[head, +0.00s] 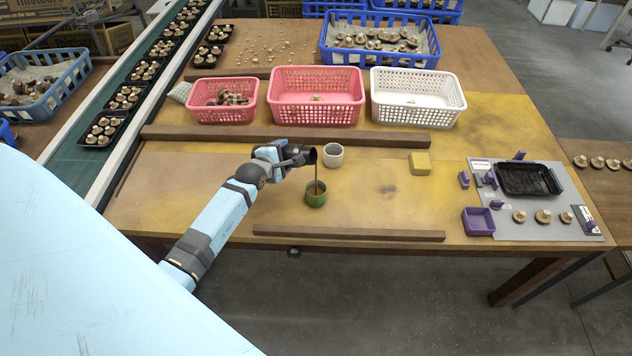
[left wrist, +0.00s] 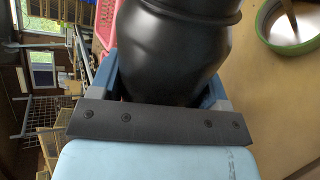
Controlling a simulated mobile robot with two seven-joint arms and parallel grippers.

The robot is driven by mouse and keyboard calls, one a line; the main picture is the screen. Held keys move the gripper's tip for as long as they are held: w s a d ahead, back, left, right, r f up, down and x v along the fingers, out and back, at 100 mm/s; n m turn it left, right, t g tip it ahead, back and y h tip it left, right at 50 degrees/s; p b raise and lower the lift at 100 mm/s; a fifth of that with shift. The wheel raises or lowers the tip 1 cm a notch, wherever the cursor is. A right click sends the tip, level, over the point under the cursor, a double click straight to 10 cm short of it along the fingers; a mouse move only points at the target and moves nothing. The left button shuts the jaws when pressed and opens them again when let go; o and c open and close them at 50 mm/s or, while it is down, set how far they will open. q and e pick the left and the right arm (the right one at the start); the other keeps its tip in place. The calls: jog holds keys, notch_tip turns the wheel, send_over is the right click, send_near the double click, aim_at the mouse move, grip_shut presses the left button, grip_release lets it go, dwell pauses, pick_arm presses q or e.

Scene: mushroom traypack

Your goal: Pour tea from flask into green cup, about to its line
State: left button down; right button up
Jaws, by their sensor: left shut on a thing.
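My left gripper (head: 276,158) is shut on the dark flask (head: 306,156) and holds it tilted above the table, mouth to the right. A thin brown stream of tea (head: 316,183) runs from its mouth into the green cup (head: 315,199), which stands upright below. In the left wrist view the black flask (left wrist: 178,50) fills the middle between the fingers. The green cup's rim (left wrist: 262,31) shows there at the top right, cut off by the edge, with the stream and brownish liquid inside. I cannot make out the cup's line. My right gripper is not in view.
A white cup (head: 333,156) stands just behind the green cup. A yellow block (head: 420,163) lies to the right. Wooden bars (head: 348,235) lie in front and behind (head: 380,139). Pink and white baskets (head: 417,108) stand at the back; a grey board (head: 540,225) with a black tray is right.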

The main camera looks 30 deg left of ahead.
pick_arm(q)
jog(key=shift+r+p, duration=0.45)
jog(key=shift+p, duration=0.35)
dwell(0.9)
jog(key=shift+f, duration=0.15)
notch_tip(320, 180, down, 2)
jog(key=n+b, duration=0.1)
jog(key=b, duration=0.2)
jog(key=shift+f+h, duration=0.2)
jog(key=shift+h, duration=0.2)
jog(key=shift+w+d+t+b, duration=0.1)
jog(key=shift+t+b, duration=0.2)
jog(key=shift+b, duration=0.05)
jog(key=shift+r, duration=0.1)
jog(key=shift+n, duration=0.3)
